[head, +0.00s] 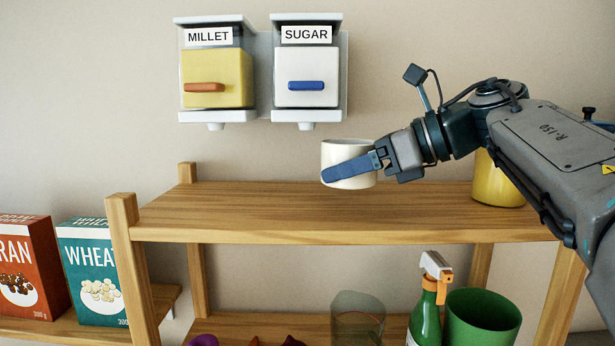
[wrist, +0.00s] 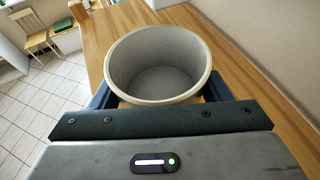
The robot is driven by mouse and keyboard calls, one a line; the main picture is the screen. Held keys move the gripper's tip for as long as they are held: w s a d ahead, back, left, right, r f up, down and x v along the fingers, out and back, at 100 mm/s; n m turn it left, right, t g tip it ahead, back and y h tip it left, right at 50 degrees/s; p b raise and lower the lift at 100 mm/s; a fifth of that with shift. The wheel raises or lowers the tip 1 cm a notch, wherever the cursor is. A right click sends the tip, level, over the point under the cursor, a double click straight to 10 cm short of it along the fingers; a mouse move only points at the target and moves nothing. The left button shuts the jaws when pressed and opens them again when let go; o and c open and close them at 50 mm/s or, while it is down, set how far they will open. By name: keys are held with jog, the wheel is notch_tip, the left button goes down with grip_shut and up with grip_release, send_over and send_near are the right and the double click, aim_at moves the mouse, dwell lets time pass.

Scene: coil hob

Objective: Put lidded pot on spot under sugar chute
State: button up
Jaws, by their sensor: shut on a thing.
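My gripper (head: 348,168) is shut on a cream-white round pot (head: 347,152), one blue finger across its near side. In the wrist view the pot (wrist: 158,65) is open at the top and looks empty and grey inside; no lid shows on it. It is upright, near the back of the wooden shelf's top board (head: 300,215); I cannot tell whether its base touches. The sugar dispenser (head: 308,70) is on the wall, and its chute (head: 306,126) is above and left of the pot. The spot under the chute shows no mark.
The millet dispenser (head: 214,75) is left of the sugar one. A yellow container (head: 497,188) stands at the board's right, partly behind my arm. The board's left part is clear. Below are a glass (head: 357,318), a green bottle (head: 424,320) and a green container (head: 482,318).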

jog(key=p, duration=0.1)
send_over(307, 202)
jog(key=shift+s+d+r, duration=0.15)
jog(key=shift+d, duration=0.25)
jog(key=shift+w+a, duration=0.3)
jog(key=shift+a, duration=0.15)
jog(key=shift+f+p, duration=0.6)
jog(key=shift+f, duration=1.25)
jog(key=shift+f, duration=0.2)
jog(key=o, duration=1.2)
jog(key=shift+c, duration=0.2)
jog(key=shift+r, duration=0.15)
